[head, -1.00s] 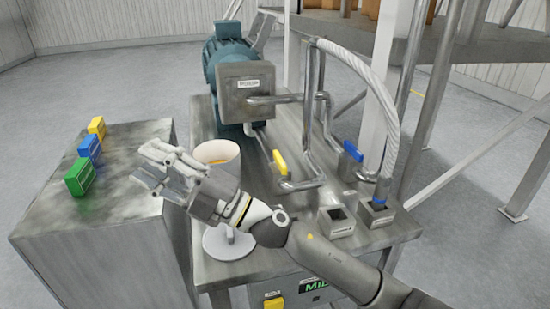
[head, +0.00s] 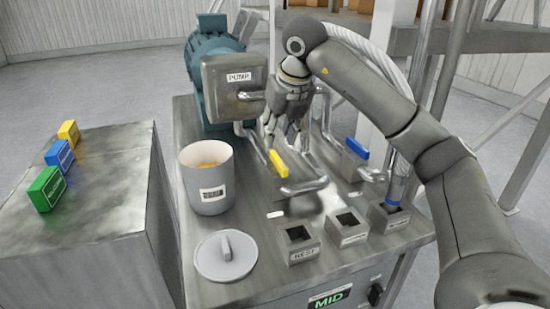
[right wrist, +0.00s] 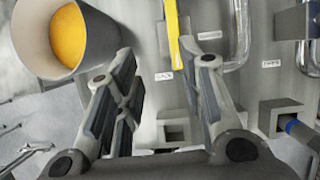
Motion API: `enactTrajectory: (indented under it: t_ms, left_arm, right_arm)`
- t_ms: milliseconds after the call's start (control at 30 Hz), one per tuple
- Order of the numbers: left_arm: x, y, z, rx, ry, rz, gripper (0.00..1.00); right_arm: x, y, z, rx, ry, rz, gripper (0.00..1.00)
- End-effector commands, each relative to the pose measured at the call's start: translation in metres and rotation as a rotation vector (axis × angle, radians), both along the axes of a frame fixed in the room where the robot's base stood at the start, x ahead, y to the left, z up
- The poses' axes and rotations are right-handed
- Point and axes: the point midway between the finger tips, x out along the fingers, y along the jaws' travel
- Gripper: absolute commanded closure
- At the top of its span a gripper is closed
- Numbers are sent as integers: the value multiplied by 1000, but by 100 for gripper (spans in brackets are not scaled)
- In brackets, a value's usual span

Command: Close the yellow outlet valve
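The yellow outlet valve handle (head: 278,163) sits on a pipe on the steel table, in front of the pump. It is a narrow bar, and it also shows upright at the top of the right wrist view (right wrist: 173,38). My right gripper (head: 282,142) points down just above and behind the handle. In the right wrist view its fingers (right wrist: 158,62) are apart, with the handle's near end seen in the gap. I cannot see contact between fingers and handle. My left gripper is not in view.
A blue valve handle (head: 357,148) is to the right. A white pot (head: 207,188) with orange contents and a round lid (head: 227,256) are on the left. Square sockets (head: 303,243) line the front. The pump (head: 235,86) stands behind. Colored blocks (head: 59,158) lie on the left cabinet.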

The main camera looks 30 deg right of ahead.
Motion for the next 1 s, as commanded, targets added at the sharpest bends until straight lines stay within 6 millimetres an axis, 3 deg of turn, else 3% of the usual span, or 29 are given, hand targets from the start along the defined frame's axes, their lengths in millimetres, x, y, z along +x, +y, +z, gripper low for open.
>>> enactTrajectory:
  t_ms: [167, 700, 1000]
  left_arm:
    - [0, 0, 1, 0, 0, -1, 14]
    - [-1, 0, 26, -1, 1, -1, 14]
    - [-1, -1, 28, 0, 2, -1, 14]
  right_arm:
    - [-4, -17, 1, -36, 15, -51, 64]
    - [29, -24, -81, -33, 15, -48, 64]
    - [35, -25, -95, -32, 12, -46, 64]
